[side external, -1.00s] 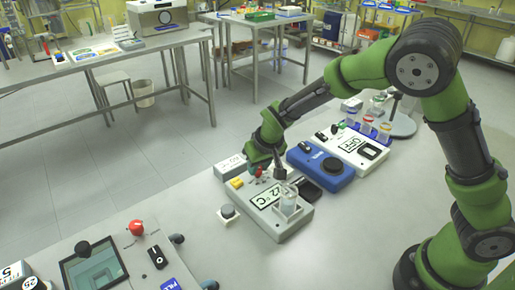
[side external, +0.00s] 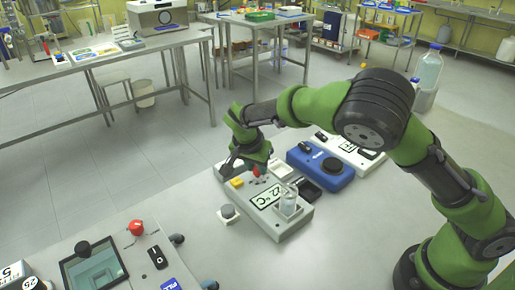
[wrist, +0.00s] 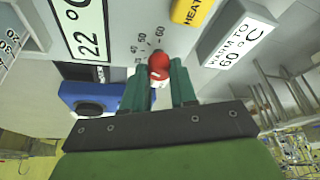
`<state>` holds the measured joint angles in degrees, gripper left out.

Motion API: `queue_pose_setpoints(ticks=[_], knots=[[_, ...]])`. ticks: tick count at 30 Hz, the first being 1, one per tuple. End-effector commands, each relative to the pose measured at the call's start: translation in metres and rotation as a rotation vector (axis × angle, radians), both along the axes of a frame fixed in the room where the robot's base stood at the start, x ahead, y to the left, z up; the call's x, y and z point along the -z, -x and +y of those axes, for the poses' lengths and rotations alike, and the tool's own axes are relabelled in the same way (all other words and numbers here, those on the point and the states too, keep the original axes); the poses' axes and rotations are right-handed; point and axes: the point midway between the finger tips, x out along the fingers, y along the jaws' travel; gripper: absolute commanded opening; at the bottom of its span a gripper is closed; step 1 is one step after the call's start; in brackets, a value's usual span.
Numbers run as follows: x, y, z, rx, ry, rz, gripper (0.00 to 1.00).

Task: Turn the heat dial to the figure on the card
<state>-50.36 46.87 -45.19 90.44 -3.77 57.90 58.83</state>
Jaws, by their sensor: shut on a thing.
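The red heat dial (wrist: 159,66) sits on the white heater unit (side external: 275,226), beside a printed scale of figures. My gripper (wrist: 158,82) is shut on the dial, one green finger on each side of it. In the side view my gripper (side external: 252,165) is tilted over the dial's corner of the unit. The card (wrist: 236,42) reads "WARM TO 60 °C". The display (wrist: 83,28) reads 22 °C. I cannot tell which figure the dial points at.
A yellow HEAT switch (wrist: 192,10) is close to the dial.

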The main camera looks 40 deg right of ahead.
Motion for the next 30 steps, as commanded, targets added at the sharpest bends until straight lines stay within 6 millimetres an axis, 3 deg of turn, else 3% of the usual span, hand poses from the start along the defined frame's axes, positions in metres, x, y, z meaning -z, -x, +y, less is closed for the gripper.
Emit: queue_pose_setpoints(ticks=[18,30], knots=[[0.0009,-0.0040,0.0007,0.575,-0.001,0.001,0.00],[0.0013,-0.0051,0.0007,0.822,-0.003,0.002,0.00]])
